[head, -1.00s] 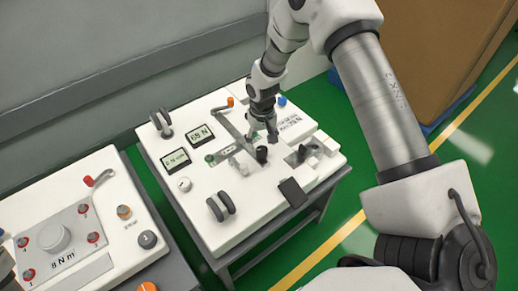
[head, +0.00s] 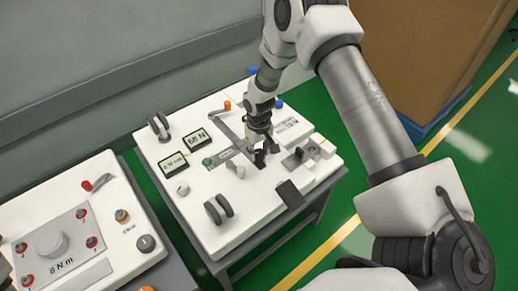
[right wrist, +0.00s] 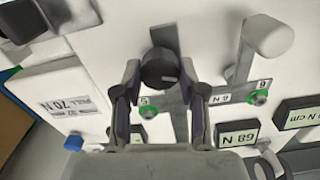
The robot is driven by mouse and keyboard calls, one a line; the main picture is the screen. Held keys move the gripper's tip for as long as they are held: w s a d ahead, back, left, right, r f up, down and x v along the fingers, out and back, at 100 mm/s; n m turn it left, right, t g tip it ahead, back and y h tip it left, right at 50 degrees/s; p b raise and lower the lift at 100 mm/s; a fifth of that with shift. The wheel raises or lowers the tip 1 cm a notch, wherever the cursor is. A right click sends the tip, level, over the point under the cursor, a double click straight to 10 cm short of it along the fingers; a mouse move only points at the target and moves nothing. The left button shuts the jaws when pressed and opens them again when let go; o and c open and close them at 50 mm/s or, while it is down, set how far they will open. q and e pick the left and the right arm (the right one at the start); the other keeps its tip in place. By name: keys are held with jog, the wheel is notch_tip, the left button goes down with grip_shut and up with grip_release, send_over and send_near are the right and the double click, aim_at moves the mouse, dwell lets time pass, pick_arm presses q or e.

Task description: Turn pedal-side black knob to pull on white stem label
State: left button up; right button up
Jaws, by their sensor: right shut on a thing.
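The black knob (right wrist: 158,68) stands on the white panel, at the end of a grey metal strip. It has a small pale mark on its face. In the right wrist view my right gripper (right wrist: 162,85) has a finger on each side of the knob and is shut on it. In the head view the right gripper (head: 261,150) comes down from above and mostly covers the knob. My left gripper is not in view.
A white lever (right wrist: 270,32) rises near the knob. Displays (head: 197,139), a dark slider in a metal plate (head: 300,153) and a pair of dark discs (head: 218,209) share the panel. Another panel (head: 105,190) stands at left. Green floor is free at right.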

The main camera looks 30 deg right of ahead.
aim_at(259, 152)
jog(key=shift+s+n, duration=0.1)
jog(key=shift+n, duration=0.9)
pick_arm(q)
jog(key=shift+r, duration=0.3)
pick_arm(e)
jog(key=o, duration=1.1)
jog(key=shift+o, duration=0.2)
notch_tip(259, 152, up, 12)
